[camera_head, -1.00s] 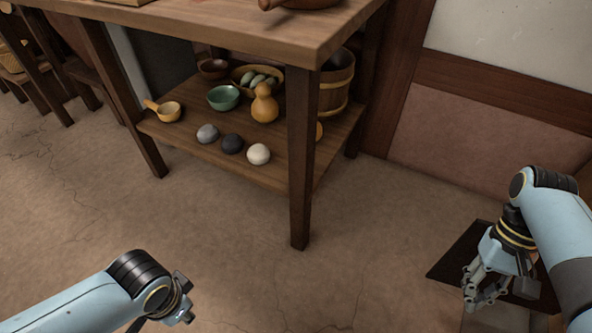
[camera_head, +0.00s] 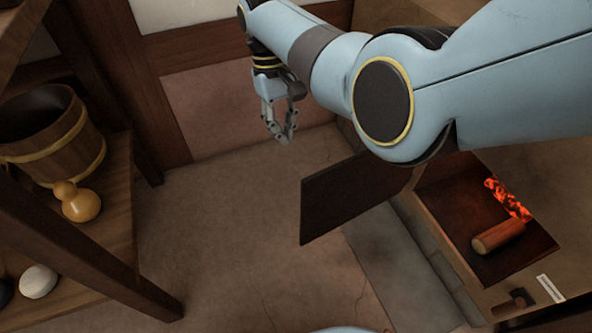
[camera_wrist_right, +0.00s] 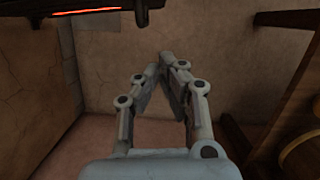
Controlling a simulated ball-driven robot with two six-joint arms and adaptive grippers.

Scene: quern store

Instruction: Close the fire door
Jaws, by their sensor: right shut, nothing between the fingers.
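The fire door is a dark flat panel (camera_head: 340,198) in the head view. It stands open, swung out from the firebox (camera_head: 455,222), where glowing embers (camera_head: 510,198) and a log (camera_head: 498,237) show. Part of the door's upper right is hidden behind my right arm. My right gripper (camera_head: 283,138) is left of and above the door in the picture, apart from it. Its fingertips meet in the right wrist view (camera_wrist_right: 168,62), with nothing between them. A dark edge with a red glowing strip (camera_wrist_right: 85,11) shows at that view's top left. My left gripper is out of view.
A wooden shelf (camera_head: 118,215) stands at the left with a bucket (camera_head: 50,135), a gourd (camera_head: 78,203) and a white ball (camera_head: 38,281). A grey stone slab (camera_head: 385,255) lies before the firebox. The floor (camera_head: 225,245) between shelf and door is clear.

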